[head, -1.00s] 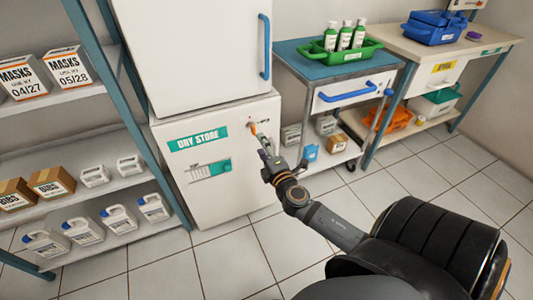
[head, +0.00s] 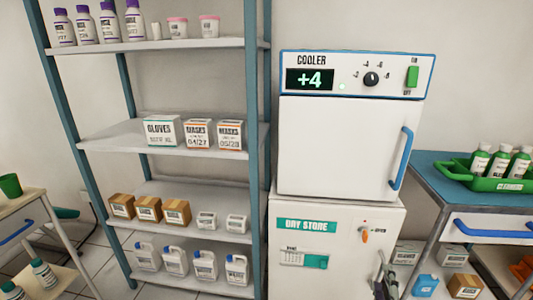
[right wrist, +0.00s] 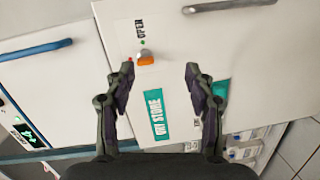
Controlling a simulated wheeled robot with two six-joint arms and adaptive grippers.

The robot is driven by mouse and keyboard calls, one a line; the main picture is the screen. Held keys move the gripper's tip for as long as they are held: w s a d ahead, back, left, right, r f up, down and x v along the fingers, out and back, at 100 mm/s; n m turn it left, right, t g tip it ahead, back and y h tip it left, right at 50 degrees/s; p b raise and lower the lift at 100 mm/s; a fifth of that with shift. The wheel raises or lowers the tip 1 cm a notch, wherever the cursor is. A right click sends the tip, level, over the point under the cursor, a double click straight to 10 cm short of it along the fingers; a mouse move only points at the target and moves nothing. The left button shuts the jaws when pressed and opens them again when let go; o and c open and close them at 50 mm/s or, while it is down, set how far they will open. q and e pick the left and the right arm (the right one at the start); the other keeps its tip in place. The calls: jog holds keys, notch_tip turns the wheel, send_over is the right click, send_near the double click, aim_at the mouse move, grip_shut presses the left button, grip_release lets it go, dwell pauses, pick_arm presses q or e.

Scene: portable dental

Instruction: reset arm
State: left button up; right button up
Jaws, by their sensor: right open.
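My right gripper (head: 385,268) shows at the bottom of the head view, in front of the lower right part of the white dry store cabinet (head: 290,262). In the right wrist view its two fingers stand wide apart with nothing between them (right wrist: 158,78). The orange switch (head: 365,237) on the dry store front is up and left of the gripper in the head view. In the right wrist view the switch (right wrist: 146,58) lies beyond the fingertips, apart from them. My left gripper is not in view.
The cooler (head: 340,150) stands shut on the dry store, reading +4. A shelf rack (head: 110,140) with boxes, bottles and jugs stands to the left. A blue-topped cart (head: 425,165) with a green tray (head: 480,183) stands to the right, close to my right arm.

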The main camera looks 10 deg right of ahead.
jog(key=s+a+f+m+g, duration=0.2)
jog(key=s+f+m+g, duration=0.75)
jog(key=f, duration=0.45)
jog(key=s+a+f+m+g+y, duration=0.2)
jog(key=s+a+f+g+y, duration=0.25)
jog(key=s+a+y, duration=0.55)
notch_tip(320, 180, down, 5)
jog(key=s+d+h+p, duration=0.15)
jog(key=h+p, duration=0.25)
jog(key=p, duration=1.2)
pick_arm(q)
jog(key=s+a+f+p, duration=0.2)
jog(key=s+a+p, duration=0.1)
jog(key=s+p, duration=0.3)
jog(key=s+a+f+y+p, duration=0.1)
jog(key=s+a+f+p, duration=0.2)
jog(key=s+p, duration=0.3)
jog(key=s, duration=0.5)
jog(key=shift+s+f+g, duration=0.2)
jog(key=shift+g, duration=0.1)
pick_arm(e)
jog(key=s+d, duration=0.2)
jog(key=s, duration=1.3)
jog(key=shift+d+f+g+h, duration=0.2)
jog(key=shift+d+g+h, duration=0.1)
jog(key=shift+d+h, duration=0.1)
